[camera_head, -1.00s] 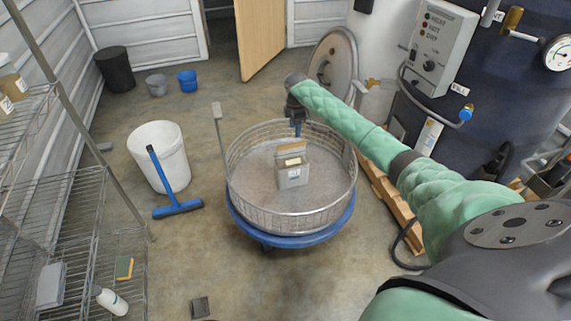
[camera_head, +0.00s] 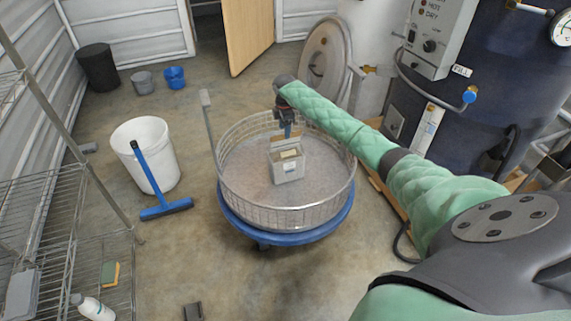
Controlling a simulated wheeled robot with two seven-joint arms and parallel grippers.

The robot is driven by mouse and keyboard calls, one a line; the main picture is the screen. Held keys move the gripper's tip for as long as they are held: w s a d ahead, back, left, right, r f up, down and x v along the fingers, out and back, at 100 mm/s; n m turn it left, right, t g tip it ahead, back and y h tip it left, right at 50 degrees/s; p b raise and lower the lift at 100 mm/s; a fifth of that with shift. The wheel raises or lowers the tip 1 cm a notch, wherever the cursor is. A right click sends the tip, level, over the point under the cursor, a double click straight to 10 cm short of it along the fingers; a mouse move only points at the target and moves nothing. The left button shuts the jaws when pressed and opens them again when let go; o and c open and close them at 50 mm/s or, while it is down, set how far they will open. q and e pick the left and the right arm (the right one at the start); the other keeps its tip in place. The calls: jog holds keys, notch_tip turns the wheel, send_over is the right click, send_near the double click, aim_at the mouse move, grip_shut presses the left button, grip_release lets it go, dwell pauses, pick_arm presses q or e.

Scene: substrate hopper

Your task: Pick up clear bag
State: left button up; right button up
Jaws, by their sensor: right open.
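A clear bag (camera_head: 288,170) with tan contents stands upright in the round wire basket (camera_head: 318,210), near the middle of its floor. My right gripper (camera_head: 287,134) is open and hangs just behind the bag's top, inside the far part of the basket. I cannot tell whether its fingers touch the bag. My right arm comes in from the lower right and reaches over the basket's right rim. My left gripper is not in view.
The basket sits on a blue wheeled base (camera_head: 262,236). A white bucket (camera_head: 147,140) and a blue squeegee (camera_head: 160,200) stand to its left, beside a wire shelf (camera_head: 75,238). A dark blue tank (camera_head: 460,110) stands at the right.

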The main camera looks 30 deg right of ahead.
aim_at(286, 142)
jog(key=shift+s+d+f, duration=0.1)
jog(key=shift+s+f, duration=0.05)
jog(key=shift+f, duration=1.75)
jog(key=shift+s+d+f, duration=0.1)
jog(key=shift+f, duration=1.75)
jog(key=shift+s, duration=0.1)
grip_shut()
jog(key=shift+r, duration=0.15)
